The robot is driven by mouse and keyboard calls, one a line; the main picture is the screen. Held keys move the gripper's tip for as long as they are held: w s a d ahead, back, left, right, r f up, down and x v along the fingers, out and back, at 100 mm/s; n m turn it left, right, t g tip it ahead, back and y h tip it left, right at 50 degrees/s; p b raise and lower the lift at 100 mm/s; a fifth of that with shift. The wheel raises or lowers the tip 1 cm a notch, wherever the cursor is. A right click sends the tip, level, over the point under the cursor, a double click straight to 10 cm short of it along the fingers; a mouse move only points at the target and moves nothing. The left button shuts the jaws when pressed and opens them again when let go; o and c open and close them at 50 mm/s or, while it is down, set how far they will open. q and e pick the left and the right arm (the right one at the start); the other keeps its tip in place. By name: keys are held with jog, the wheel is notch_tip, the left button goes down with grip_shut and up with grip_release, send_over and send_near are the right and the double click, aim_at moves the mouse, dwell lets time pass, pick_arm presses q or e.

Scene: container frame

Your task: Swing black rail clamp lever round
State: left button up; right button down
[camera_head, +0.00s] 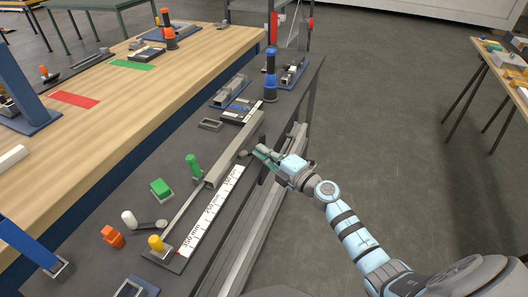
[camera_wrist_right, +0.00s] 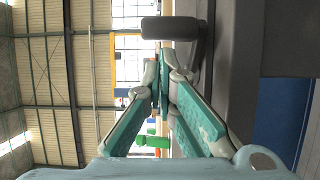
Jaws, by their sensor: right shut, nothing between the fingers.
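My right gripper (camera_head: 258,153) has its green-lined fingers brought together beside the grey rail (camera_head: 235,150), near the far end of the white millimetre scale (camera_head: 212,212). A small dark grey knob (camera_head: 245,153) lies just off the fingertips and looks like the rail clamp lever. In the right wrist view the gripper (camera_wrist_right: 160,65) is shut and empty, and a dark cylindrical lever handle (camera_wrist_right: 170,28) on a bent arm stands just past the fingertips. I cannot tell whether they touch. My left gripper is not in view.
A blue-and-black post (camera_head: 271,75) stands farther back.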

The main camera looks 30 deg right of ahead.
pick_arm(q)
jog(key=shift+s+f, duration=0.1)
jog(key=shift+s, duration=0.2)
pick_arm(e)
jog(key=shift+w+d, duration=0.15)
jog(key=shift+w, duration=0.15)
pick_arm(q)
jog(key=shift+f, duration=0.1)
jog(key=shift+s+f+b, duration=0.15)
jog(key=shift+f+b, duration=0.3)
jog(key=shift+b, duration=0.1)
pick_arm(e)
jog(key=shift+w+d+n+g+y, duration=0.15)
jog(key=shift+n+g+y, duration=0.2)
jog(key=shift+y, duration=0.25)
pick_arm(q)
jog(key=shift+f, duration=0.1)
